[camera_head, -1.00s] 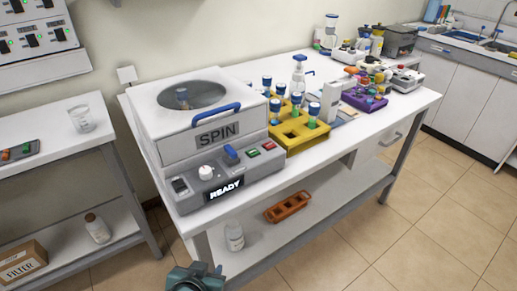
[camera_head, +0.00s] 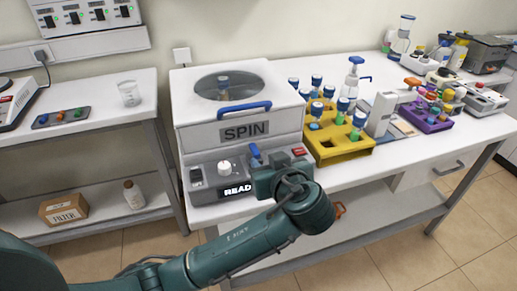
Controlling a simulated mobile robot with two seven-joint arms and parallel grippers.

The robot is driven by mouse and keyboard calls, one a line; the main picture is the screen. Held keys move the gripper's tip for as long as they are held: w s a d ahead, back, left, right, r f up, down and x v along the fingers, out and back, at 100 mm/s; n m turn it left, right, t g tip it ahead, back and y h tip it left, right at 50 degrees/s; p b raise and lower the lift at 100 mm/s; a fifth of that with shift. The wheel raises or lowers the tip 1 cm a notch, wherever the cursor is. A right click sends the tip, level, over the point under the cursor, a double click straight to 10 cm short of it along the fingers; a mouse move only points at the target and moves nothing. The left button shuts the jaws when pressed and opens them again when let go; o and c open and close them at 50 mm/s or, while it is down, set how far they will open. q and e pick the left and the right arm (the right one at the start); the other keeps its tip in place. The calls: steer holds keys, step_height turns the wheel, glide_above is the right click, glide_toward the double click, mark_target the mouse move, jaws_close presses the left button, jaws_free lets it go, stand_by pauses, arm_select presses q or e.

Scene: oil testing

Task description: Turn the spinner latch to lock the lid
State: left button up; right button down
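The white and grey spinner (camera_head: 192,113), marked SPIN, stands at the left end of the table with its lid down. A vial shows through the round window in the lid (camera_head: 232,86). The blue latch (camera_head: 254,151) sits on the spinner's front panel, standing roughly upright, its lower part partly hidden by my gripper. My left gripper (camera_head: 262,168) is right at the latch, in front of the panel. Its fingertips are mostly hidden by its own body, so I cannot tell whether they touch the latch. My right gripper is not in view.
A white knob (camera_head: 225,168), a READY display (camera_head: 236,190) and a red button (camera_head: 299,152) are on the panel close by. A yellow rack (camera_head: 345,154) with several blue-capped tubes stands just right of the spinner. A purple rack (camera_head: 432,124) is farther right.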

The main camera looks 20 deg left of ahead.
mark_target(254, 149)
arm_select(q)
steer(key=x, duration=0.9)
steer(key=shift+w+f+p, duration=0.1)
steer(key=shift+w+p, duration=0.05)
steer(key=shift+p, duration=0.25)
steer(key=shift+c, duration=0.4)
jaws_close()
